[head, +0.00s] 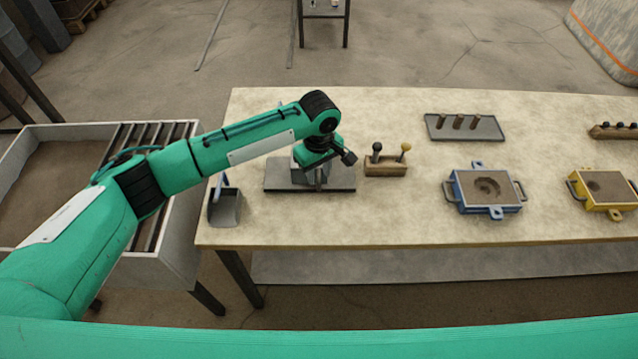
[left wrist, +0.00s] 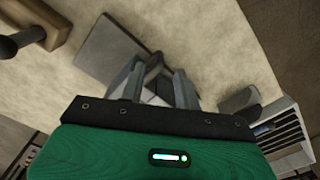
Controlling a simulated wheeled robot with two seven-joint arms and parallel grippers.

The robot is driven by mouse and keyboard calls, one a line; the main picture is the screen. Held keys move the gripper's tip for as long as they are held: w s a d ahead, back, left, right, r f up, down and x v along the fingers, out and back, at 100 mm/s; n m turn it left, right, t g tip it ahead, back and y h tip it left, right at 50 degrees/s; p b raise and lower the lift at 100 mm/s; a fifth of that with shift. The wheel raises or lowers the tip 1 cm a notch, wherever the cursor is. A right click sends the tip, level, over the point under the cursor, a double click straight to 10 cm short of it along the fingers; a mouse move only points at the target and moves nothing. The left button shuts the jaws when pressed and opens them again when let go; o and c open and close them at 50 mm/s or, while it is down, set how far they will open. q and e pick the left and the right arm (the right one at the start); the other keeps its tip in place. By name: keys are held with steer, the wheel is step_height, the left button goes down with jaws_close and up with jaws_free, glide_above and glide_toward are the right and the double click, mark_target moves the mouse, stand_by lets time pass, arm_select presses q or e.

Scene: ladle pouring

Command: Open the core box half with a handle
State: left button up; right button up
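The core box (head: 299,172) is a small grey block standing on a dark grey plate (head: 338,187) near the table's left end. My left gripper (head: 318,178) points down at it from above, and my wrist hides much of the box and its handle. In the left wrist view, two grey fingers (left wrist: 156,84) stand apart, with grey parts of the box (left wrist: 152,64) between and just beyond them. I cannot tell whether the fingers press on the handle or only stand around it. My right gripper is not in view.
A wooden block with two knobbed tools (head: 386,168) stands close right of the plate; a scoop (head: 226,207) lies left. Farther right are a blue moulding box (head: 457,193), a yellow one (head: 580,193) and a tray with brown cores (head: 435,128). A sand bin (head: 185,245) adjoins the table's left.

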mark_target(320, 182)
arm_select(q)
step_height(320, 182, down, 6)
steer(key=shift+f+p, duration=0.25)
steer(key=shift+p, duration=0.15)
steer(key=shift+d, duration=0.1)
jaws_close()
